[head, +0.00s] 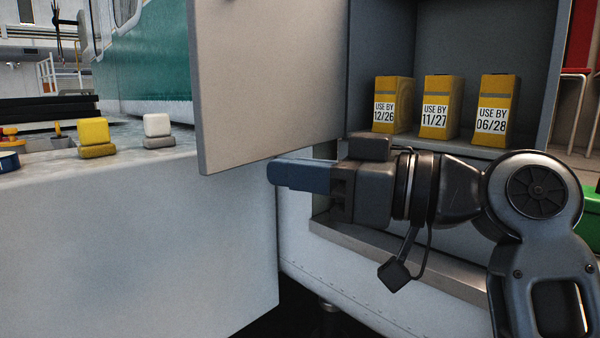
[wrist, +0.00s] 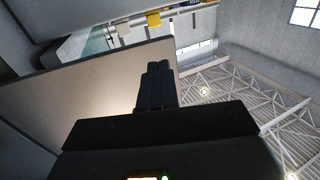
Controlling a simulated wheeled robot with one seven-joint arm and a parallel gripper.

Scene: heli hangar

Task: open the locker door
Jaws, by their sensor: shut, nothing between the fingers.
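The locker (head: 455,40) is a grey cabinet on the right of the head view, and its inside shows. Its pale door (head: 265,85) stands swung open to the left of the opening. My gripper (head: 275,174) is shut and empty, pointing left just below the door's lower edge, in front of the locker opening. Whether it touches the door cannot be told. In the wrist view, the fingers (wrist: 158,72) show closed together against the door's flat face (wrist: 100,95). No handle is visible.
Several yellow boxes with "USE BY" labels, such as the middle one (head: 441,105), stand on the locker shelf. A pale counter (head: 130,230) on the left carries a yellow block (head: 94,135) and a white block (head: 157,128). A green box (head: 592,208) is at the right edge.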

